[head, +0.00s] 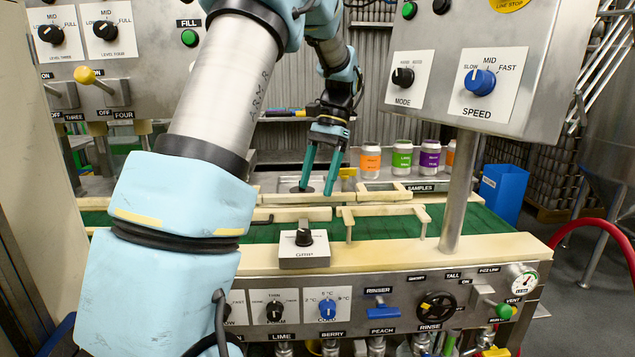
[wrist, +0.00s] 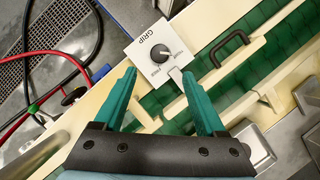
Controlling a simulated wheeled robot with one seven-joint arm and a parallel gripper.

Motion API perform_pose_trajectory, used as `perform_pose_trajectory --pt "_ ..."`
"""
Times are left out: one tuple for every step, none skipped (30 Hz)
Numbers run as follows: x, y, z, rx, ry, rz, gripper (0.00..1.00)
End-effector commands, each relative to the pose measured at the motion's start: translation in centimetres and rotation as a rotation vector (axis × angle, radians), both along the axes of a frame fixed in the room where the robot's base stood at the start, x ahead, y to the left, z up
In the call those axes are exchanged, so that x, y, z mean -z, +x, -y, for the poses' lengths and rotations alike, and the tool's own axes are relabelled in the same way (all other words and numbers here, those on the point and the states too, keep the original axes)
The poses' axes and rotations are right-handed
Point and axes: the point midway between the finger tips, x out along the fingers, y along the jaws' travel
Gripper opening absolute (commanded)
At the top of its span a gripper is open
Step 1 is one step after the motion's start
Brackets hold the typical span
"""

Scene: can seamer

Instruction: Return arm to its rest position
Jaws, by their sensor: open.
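My gripper (head: 320,168) hangs from my arm over the conveyor area in the head view, its two teal fingers apart with nothing between them. In the wrist view my gripper (wrist: 163,95) is also open and empty. The white GRIP knob box (wrist: 155,52) lies beyond the fingertips there. In the head view the GRIP box (head: 304,249) sits on the cream front rail, to the lower left of the fingers. My arm covers part of the panels on the left.
Several labelled cans (head: 402,158) stand on the samples shelf right of my gripper. The green conveyor (head: 380,227) has cream guide rails. A control box with a blue SPEED knob (head: 480,82) hangs on a post at right. A blue bin (head: 503,190) stands behind.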

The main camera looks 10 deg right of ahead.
Motion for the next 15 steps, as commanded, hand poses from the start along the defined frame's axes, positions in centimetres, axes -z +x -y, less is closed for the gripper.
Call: perform_pose_trajectory --pt "0.0 0.0 0.0 0.0 0.0 0.0 0.73" --pt "0.0 0.0 0.0 0.0 0.0 0.0 0.73" --pt "0.0 0.0 0.0 0.0 0.0 0.0 0.73" --pt "0.0 0.0 0.0 0.0 0.0 0.0 0.73" --pt "0.0 0.0 0.0 0.0 -0.001 0.001 0.73" --pt "0.0 0.0 -0.1 -0.002 -0.002 0.001 0.73" --pt "0.1 -0.1 -0.3 -0.007 -0.004 0.005 0.73" --pt "0.2 -0.2 -0.5 -0.014 -0.007 0.01 0.73" --pt "0.4 -0.4 -1.0 -0.031 -0.016 0.02 0.73" --pt "0.7 -0.6 -1.6 -0.048 -0.023 0.031 0.73" --pt "1.0 -0.9 -2.2 -0.069 -0.033 0.045 0.73" --pt "1.6 -1.4 -3.2 -0.103 -0.049 0.068 0.73" --pt "2.1 -1.9 -4.0 -0.134 -0.062 0.089 0.73" --pt "2.6 -2.4 -4.9 -0.168 -0.076 0.112 0.73" --pt "3.4 -3.3 -6.1 -0.217 -0.096 0.145 0.73"
